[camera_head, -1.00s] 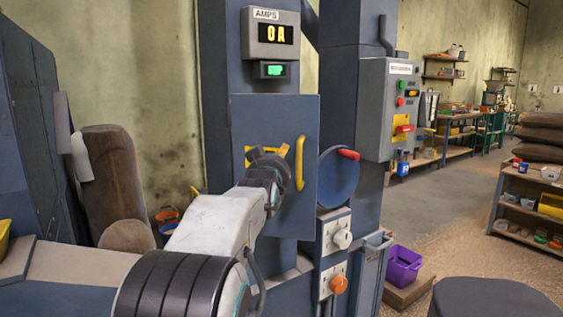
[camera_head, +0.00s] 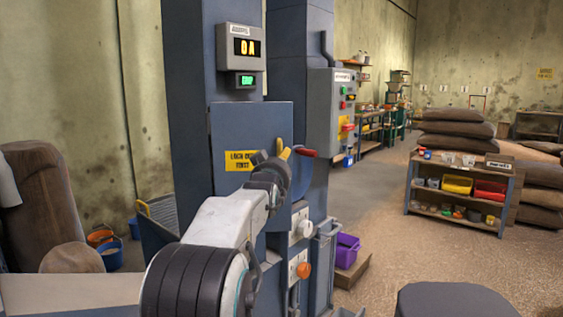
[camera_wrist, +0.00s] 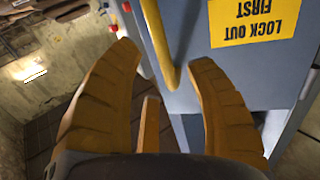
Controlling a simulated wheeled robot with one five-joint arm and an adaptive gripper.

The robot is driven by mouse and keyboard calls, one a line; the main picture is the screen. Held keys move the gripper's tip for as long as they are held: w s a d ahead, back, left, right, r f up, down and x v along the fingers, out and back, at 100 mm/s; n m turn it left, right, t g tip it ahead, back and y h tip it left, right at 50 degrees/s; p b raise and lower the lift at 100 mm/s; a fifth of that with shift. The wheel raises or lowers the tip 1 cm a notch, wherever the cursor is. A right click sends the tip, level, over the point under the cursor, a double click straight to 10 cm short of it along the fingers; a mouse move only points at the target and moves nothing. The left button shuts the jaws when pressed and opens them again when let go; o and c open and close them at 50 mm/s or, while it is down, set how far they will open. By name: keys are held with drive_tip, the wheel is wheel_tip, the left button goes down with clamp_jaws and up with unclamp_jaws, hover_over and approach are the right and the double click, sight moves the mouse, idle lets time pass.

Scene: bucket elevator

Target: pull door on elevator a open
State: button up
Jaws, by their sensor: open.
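The elevator door (camera_head: 228,128) is a blue-grey panel on the blue column, with a yellow "LOCK OUT FIRST" label (camera_head: 240,161). The label also shows upside down in the wrist view (camera_wrist: 254,20). I cannot tell whether the door is fully shut or slightly ajar. In the wrist view, its yellow bar handle (camera_wrist: 159,35) runs between my spread fingers, with its lower end bend showing. My gripper (camera_wrist: 164,56) is open and not closed on the handle. In the head view, my gripper (camera_head: 279,158) is at the door's right side and hides most of the handle.
An amps display (camera_head: 240,47) reading 0A sits above the door. A red-handled blue disc (camera_head: 302,175) and switch boxes (camera_head: 302,226) are close at right. A control cabinet (camera_head: 331,110) stands behind.

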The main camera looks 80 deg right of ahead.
drive_tip(key=shift+d+p, duration=0.55)
drive_tip(key=shift+d, duration=1.9)
clamp_jaws()
